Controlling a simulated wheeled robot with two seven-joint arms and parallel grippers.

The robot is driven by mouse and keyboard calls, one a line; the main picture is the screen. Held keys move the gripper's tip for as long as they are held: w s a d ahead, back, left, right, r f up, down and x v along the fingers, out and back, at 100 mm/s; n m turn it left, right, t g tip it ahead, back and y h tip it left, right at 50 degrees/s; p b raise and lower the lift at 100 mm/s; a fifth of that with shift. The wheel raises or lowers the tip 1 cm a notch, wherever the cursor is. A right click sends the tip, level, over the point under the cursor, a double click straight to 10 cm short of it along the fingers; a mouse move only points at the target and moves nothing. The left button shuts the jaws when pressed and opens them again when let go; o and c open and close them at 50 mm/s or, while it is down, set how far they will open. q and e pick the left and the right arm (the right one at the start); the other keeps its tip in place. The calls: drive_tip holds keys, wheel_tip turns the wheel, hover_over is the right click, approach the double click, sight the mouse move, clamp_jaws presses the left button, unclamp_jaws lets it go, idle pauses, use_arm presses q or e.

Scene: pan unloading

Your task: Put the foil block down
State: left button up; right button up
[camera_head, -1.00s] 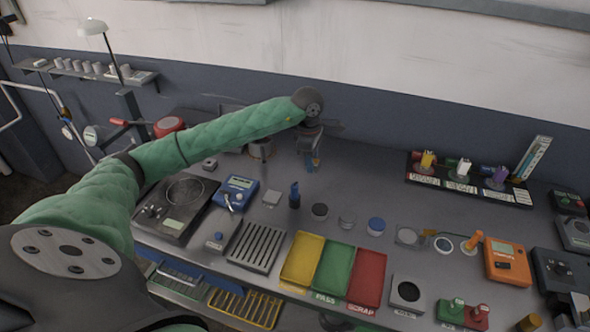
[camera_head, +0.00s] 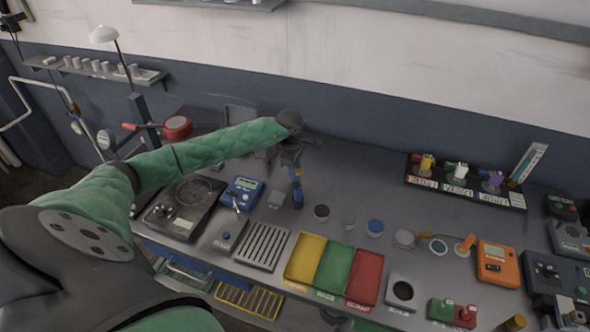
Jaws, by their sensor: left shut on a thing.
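My left gripper (camera_head: 296,172) hangs fingers down over the back middle of the bench, at the end of my green-sleeved arm. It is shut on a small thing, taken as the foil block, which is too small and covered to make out. My right gripper is out of view.
A blue meter (camera_head: 243,190) and a slotted grey rack (camera_head: 262,246) lie to the left. Yellow, green and red trays (camera_head: 335,268) are in front.

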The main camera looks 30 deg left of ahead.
use_arm(q)
drive_tip(key=shift+f, duration=0.65)
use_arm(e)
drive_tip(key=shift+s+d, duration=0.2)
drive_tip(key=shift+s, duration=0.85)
use_arm(q)
drive_tip(key=shift+f, duration=0.1)
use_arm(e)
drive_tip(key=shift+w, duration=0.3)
use_arm(q)
drive_tip(key=o, duration=1)
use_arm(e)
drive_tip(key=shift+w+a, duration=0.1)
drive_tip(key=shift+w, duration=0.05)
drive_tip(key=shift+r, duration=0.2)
